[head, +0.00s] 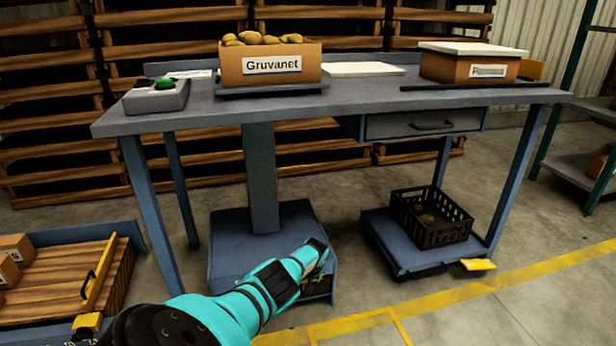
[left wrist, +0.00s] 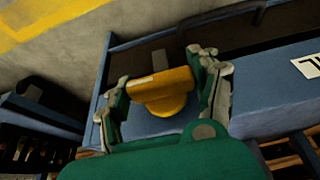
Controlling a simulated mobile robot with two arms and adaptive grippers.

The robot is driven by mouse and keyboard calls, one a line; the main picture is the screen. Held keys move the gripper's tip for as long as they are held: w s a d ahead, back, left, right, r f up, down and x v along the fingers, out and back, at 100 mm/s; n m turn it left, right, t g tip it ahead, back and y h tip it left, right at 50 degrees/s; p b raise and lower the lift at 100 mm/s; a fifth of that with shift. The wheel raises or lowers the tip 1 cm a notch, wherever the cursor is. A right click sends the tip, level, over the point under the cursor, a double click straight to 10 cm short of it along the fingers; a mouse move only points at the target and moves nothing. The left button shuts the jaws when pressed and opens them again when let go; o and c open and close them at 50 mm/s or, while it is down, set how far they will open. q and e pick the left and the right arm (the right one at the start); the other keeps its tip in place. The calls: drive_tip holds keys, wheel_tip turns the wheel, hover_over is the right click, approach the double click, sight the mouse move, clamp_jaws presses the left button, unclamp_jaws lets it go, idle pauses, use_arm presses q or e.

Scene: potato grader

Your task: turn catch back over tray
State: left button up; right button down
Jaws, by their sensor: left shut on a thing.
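A yellow catch (left wrist: 165,88) with a rounded knob sits on a blue frame (left wrist: 115,65) in the left wrist view. My left gripper (left wrist: 160,82) has its fingers on either side of the catch and is shut on it. In the head view my left gripper (head: 316,256) reaches the front right of a low blue box (head: 238,240) under the bench, and the catch there is hidden by it. I cannot clearly make out a tray; a dark recess lies beside the catch in the left wrist view. My right gripper is not in view.
The blue bench (head: 365,100) overhangs the box. A low platform (head: 376,224) with a black crate (head: 432,236) and a yellow flap (head: 478,264) stands to the right. A potato box (head: 268,68) and a lidded box (head: 462,68) stand on top. The front floor is clear.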

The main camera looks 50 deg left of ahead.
use_arm(q)
drive_tip(key=shift+s+f, duration=0.1)
drive_tip(key=shift+s, duration=0.05)
drive_tip(key=o, duration=1.7)
drive_tip(key=shift+d+r, duration=0.1)
drive_tip(key=shift+r, duration=0.35)
drive_tip(key=v, duration=1.1)
drive_tip(key=shift+d, duration=0.15)
